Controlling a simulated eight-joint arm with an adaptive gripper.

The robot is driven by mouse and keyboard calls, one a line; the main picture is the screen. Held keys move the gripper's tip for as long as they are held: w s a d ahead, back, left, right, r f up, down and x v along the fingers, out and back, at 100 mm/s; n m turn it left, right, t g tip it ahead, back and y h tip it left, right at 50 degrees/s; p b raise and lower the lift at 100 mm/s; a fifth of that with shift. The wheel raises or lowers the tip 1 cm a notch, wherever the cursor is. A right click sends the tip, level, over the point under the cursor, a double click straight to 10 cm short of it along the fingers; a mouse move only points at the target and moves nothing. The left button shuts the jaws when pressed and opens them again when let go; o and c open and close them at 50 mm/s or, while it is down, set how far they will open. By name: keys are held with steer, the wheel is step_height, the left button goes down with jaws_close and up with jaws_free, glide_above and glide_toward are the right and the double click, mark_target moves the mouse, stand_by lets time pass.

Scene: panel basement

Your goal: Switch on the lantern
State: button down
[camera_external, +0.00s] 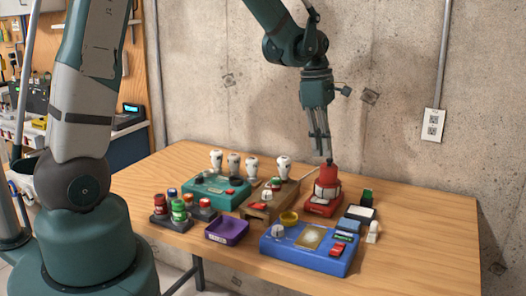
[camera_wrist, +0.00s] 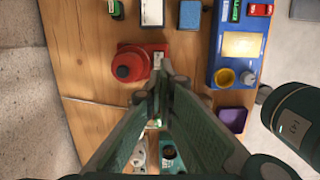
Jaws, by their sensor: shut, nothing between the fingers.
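The lantern appears to be the red unit (camera_external: 324,198) with a dark red rounded top and a pale front, standing at the back right of the table. In the wrist view the red unit (camera_wrist: 130,66) is seen from above, with a round red cap and a small pale part at its right edge. Its switch is too small to make out. My gripper (camera_external: 328,158) is shut and empty, pointing down just above the lantern. In the wrist view its fingertips (camera_wrist: 161,80) are together, beside the lantern's right edge and partly covering it.
A blue panel (camera_external: 290,257) with a yellow ring and a red switch stands in front. A wooden block (camera_external: 258,211) and a teal panel (camera_external: 209,194) with white bulbs behind are to the left. A purple tray (camera_external: 227,231) and several jars (camera_external: 179,211) lie at the front left.

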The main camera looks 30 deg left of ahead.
mark_target(326, 200)
steer(key=shift+f, duration=0.1)
steer(key=shift+d+f+p, duration=0.15)
steer(key=shift+d+f, duration=0.15)
steer(key=shift+f, duration=2)
steer(key=shift+d+f+p, duration=0.1)
steer(key=shift+d+f, duration=0.25)
steer(key=shift+f, duration=1.9)
steer(key=shift+d+f+p, duration=0.15)
steer(key=shift+d+f, duration=0.15)
steer(key=shift+f, duration=2)
